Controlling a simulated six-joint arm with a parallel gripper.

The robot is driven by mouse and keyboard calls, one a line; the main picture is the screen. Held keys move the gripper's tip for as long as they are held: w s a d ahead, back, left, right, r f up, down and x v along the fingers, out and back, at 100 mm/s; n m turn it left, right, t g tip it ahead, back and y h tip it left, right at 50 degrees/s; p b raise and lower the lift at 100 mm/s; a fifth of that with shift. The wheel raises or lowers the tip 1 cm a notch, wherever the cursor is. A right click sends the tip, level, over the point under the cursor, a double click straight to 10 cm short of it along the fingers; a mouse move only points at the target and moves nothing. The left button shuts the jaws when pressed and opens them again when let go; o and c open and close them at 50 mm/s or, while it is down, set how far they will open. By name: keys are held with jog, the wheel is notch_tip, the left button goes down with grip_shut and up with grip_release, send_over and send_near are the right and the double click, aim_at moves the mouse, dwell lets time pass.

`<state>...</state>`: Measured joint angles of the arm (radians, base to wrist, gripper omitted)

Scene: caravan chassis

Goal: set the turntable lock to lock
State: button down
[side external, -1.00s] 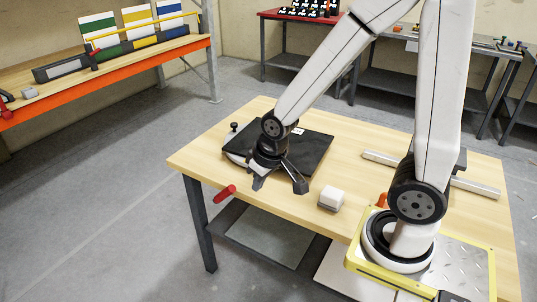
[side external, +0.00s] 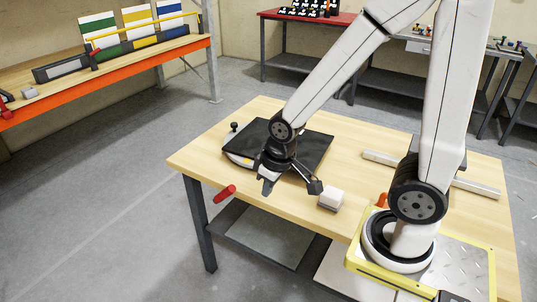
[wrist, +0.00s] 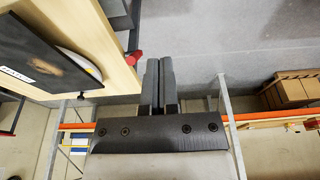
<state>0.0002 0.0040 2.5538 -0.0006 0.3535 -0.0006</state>
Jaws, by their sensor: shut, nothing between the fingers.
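The turntable is a black square plate (side external: 312,150) over a pale round base (side external: 238,159) with a yellow mark, on the wooden table. In the wrist view the plate (wrist: 45,60) is at the left, with the base's rim (wrist: 78,62) showing beside it. A small black knob (side external: 234,126) stands at the turntable's left; a dark knob (wrist: 81,96) also shows in the wrist view. I cannot read a lock setting. My gripper (side external: 267,188) is shut and empty, above the table's front edge, in front of the plate. In the wrist view the fingertips (wrist: 160,62) meet over the floor.
A red handle (side external: 225,191) sticks out at the table's front edge. A white block (side external: 331,198) lies right of my gripper. A metal bar (side external: 380,159) lies behind it. An orange-edged shelf (side external: 120,75) stands at the left. Floor left of the table is clear.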

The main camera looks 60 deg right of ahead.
jog(key=w+d+f+g, duration=0.1)
jog(key=w+d+f, duration=0.1)
jog(key=w, duration=1.1)
jog(key=w+d+f+n+g+h, duration=0.1)
jog(key=w+d, duration=0.4)
jog(key=w, duration=0.8)
jog(key=shift+w+f+n+g+h, duration=0.3)
jog(key=shift+w+f+g, duration=0.1)
jog(key=shift+g, duration=0.3)
jog(key=shift+f, duration=0.1)
send_over(221, 193)
jog(key=w, duration=0.2)
jog(key=f, duration=1)
jog(key=shift+a+f, duration=0.2)
jog(key=shift+f, duration=0.1)
jog(key=shift+s+d+f, duration=0.25)
jog(key=shift+s+f, duration=0.5)
jog(key=shift+s, duration=0.2)
